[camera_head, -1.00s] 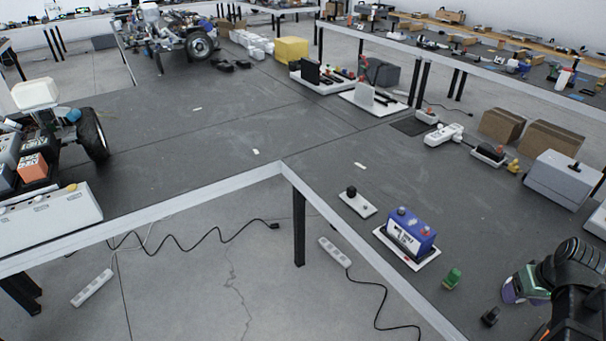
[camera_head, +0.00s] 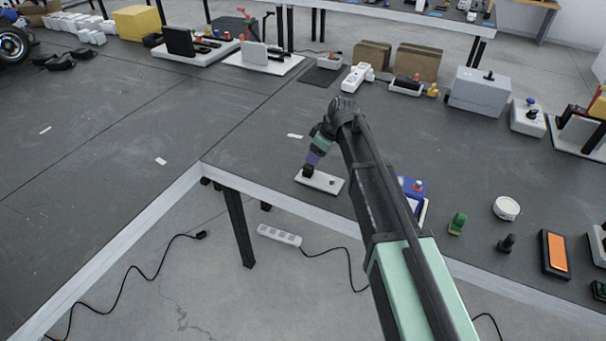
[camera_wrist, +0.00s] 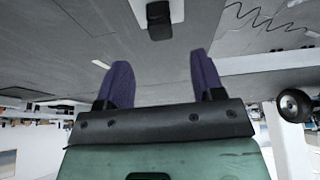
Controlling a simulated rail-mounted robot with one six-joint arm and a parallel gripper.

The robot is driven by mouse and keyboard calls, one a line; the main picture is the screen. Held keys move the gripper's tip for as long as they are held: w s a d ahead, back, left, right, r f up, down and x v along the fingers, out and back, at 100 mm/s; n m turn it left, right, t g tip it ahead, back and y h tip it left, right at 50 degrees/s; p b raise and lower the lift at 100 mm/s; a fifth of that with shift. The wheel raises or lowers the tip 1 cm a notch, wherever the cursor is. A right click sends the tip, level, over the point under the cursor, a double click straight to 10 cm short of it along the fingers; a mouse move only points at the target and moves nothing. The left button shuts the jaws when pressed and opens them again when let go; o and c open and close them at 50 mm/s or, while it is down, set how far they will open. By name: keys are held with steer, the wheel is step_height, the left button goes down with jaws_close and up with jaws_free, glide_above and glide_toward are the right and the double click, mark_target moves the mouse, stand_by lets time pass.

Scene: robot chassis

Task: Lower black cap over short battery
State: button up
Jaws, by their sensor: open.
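The black cap (camera_head: 308,171) stands on the left part of a small white plate (camera_head: 326,184). The wrist view shows the black cap (camera_wrist: 158,20) ahead of my purple fingers, midway between them and apart from both. My gripper (camera_head: 311,163) is open and empty, with its fingertips just above the cap in the head view; the wrist view shows the gap between its fingers (camera_wrist: 160,68). A blue battery (camera_head: 415,184) with red and blue terminals is right of the cap, partly hidden behind my arm.
A green piece (camera_head: 457,223), a black knob (camera_head: 507,243) and a white round piece (camera_head: 506,208) stand right of the battery. The table edge runs close in front of the white plate. Bare table lies left of and behind the plate. Cardboard boxes (camera_head: 415,63) stand farther back.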

mark_target(308, 165)
steer(key=b+x, duration=0.1)
steer(key=x, duration=0.2)
steer(key=shift+d, duration=0.1)
steer(key=b+x, duration=0.4)
steer(key=shift+f+b, duration=0.3)
steer(key=shift+f, duration=0.1)
steer(key=shift+a+f+b, duration=0.3)
steer(key=shift+a, duration=0.05)
steer(key=shift+r, duration=0.25)
steer(key=c, duration=1)
steer(key=shift+p, duration=0.3)
steer(key=shift+r, duration=0.15)
